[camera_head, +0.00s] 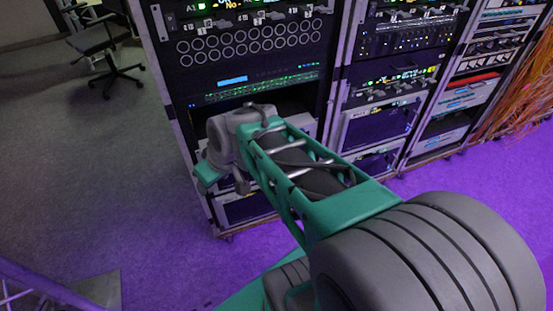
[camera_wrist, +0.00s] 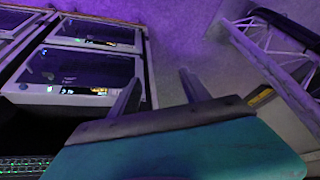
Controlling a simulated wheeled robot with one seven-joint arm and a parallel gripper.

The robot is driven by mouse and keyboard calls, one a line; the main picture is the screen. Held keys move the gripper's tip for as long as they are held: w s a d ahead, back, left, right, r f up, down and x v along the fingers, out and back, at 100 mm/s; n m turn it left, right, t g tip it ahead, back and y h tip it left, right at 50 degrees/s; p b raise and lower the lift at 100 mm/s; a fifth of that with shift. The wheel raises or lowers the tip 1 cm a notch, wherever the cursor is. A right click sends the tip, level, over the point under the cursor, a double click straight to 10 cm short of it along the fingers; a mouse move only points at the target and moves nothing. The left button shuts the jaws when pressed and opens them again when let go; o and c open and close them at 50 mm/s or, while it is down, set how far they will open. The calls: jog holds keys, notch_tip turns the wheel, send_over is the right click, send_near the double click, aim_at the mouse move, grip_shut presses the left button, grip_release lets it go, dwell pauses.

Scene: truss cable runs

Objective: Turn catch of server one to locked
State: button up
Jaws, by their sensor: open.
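My gripper (camera_wrist: 160,88) shows in the wrist view with its two dark fingers apart and nothing between them. Its left finger is in front of the edge of a rack, and its right finger is over bare floor. In that view, two server units (camera_wrist: 90,78) (camera_wrist: 97,32) with dark panels and small lit displays sit in the rack at left. I cannot tell which is server one, and I cannot make out its catch. In the head view, my arm covers part of the nearest rack (camera_head: 250,70), and the fingers are not clear.
More racks (camera_head: 385,110) (camera_head: 470,80) stand to the right, with orange cables (camera_head: 520,90) beyond. An office chair (camera_head: 105,50) stands at the back left. A metal truss (camera_wrist: 280,60) is at the right of the wrist view. Carpet (camera_head: 90,170) left of the racks is clear.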

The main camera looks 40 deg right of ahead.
jog(key=w+d+f+t+b, duration=0.2)
jog(key=w+d+f+b, duration=0.15)
jog(key=f+b, duration=0.2)
jog(key=w+d+f+t+y+b, duration=0.1)
jog(key=w+d+f+t+b, duration=0.3)
jog(key=f, duration=0.3)
jog(key=w+d+f+t+b, duration=0.1)
jog(key=w+d+f+b, duration=0.1)
jog(key=d+f+b, duration=0.4)
jog(key=s+d+f+m+t+h+b, duration=0.2)
jog(key=s+d+m+t+h+b, duration=0.15)
jog(key=d, duration=0.55)
jog(key=s+d+f+m+t+h+b, duration=0.2)
jog(key=d+h+b, duration=0.15)
jog(key=d, duration=0.65)
jog(key=r+p+x, duration=0.1)
jog(key=x, duration=0.6)
jog(key=shift+w+d, duration=0.2)
jog(key=shift+w, duration=0.05)
jog(key=shift+c, duration=0.5)
grip_shut()
